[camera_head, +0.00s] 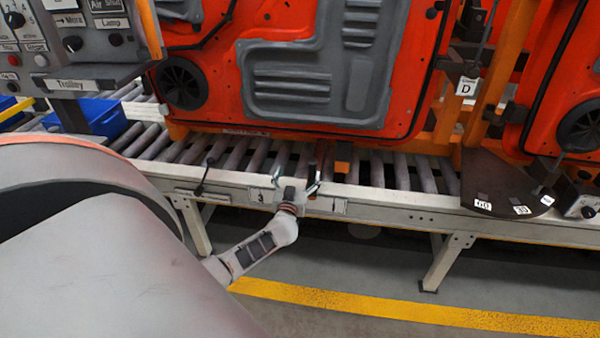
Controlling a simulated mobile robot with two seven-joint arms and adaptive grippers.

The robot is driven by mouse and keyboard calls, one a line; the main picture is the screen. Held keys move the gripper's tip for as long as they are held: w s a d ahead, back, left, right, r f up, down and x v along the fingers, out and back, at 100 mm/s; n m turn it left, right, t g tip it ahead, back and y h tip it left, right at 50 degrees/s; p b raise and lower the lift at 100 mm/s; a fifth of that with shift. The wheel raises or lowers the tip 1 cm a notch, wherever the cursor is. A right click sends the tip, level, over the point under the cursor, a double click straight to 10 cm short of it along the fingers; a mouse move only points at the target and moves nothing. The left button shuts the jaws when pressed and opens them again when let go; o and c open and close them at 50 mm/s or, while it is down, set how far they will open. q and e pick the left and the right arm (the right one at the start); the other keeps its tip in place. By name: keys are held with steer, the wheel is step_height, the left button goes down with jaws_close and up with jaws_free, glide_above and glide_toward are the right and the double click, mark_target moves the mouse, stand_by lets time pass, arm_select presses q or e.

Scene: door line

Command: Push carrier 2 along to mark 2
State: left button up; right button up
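An orange carrier (175,130) bearing a red door panel (225,70) with grey trim stands on the roller conveyor (420,170). A second orange carrier with a red door panel (545,100) shows at the right, cut off by the picture edge. I cannot read a carrier number on either. My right gripper is out of view.
A control panel (80,45) stands at the upper left above blue bins (95,115). A small lever (205,178) sits on the rail. A dark round plate (500,185) with white labels juts out at the right. The floor before the conveyor is clear.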

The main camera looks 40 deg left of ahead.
arm_select(q)
steer(key=p+v, duration=0.4)
steer(key=v, duration=0.6)
steer(key=shift+s+r, duration=0.2)
steer(key=shift+r, duration=0.2)
steer(key=shift+d, duration=0.1)
